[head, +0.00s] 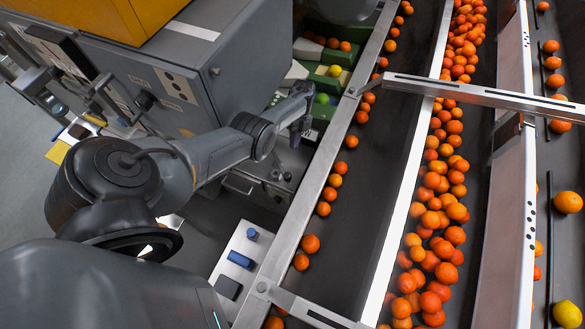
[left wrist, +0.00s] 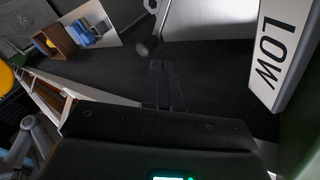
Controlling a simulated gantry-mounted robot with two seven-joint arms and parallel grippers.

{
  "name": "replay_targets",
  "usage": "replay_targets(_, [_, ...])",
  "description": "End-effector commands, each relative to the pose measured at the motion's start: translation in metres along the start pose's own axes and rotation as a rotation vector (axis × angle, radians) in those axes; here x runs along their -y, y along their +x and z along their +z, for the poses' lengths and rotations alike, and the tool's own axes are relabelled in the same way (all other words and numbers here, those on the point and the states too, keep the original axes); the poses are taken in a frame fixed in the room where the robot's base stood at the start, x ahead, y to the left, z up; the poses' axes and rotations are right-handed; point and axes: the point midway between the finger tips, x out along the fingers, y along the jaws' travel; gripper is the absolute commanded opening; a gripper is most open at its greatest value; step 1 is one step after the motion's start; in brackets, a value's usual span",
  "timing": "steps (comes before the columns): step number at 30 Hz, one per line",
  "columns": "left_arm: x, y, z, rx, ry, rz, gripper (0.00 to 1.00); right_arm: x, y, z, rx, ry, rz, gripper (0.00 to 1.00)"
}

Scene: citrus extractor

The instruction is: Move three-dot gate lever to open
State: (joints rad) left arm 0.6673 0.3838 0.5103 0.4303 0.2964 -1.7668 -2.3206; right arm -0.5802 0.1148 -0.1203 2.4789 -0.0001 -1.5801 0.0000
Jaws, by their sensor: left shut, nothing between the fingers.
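My left gripper (head: 297,132) hangs beside the left rail of the conveyor, at the end of my left arm. In the left wrist view its two dark fingers (left wrist: 164,85) are shut together with nothing between them. A dark round knob (left wrist: 142,50) on a pale rod is just beyond the fingertips, apart from them as far as I can tell. I cannot tell whether it belongs to the three-dot gate lever. In the head view a pale plate with dark dots (head: 177,86) is on the grey machine, near a dark knob (head: 145,101). My right gripper is not in view.
A white "LOW" sign (left wrist: 268,55) stands at the right of the wrist view. The conveyor rail (head: 300,195) and a metal crossbar (head: 480,93) border lanes of oranges (head: 440,200). Green trays (head: 325,75) lie behind the gripper. A white panel (head: 232,262) holds blue items.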

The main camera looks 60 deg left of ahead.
Motion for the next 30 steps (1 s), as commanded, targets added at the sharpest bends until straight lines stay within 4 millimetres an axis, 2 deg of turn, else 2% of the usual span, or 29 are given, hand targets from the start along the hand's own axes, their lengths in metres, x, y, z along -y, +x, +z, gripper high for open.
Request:
replay_targets(1, [0.006,0.007,0.000,-0.029,0.020,0.001,0.00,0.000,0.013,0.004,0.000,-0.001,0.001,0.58])
replay_targets(4, [0.009,0.009,-0.004,-0.068,0.051,0.004,0.00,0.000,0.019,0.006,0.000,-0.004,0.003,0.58])
replay_targets(11, [0.009,0.025,-0.008,-0.091,0.071,0.008,0.00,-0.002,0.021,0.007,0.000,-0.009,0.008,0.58])
replay_targets(21, [0.009,0.078,-0.013,-0.090,0.071,0.008,0.00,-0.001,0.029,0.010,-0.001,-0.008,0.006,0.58])
replay_targets(30, [0.008,0.105,-0.015,-0.089,0.069,0.007,0.00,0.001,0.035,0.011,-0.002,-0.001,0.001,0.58])
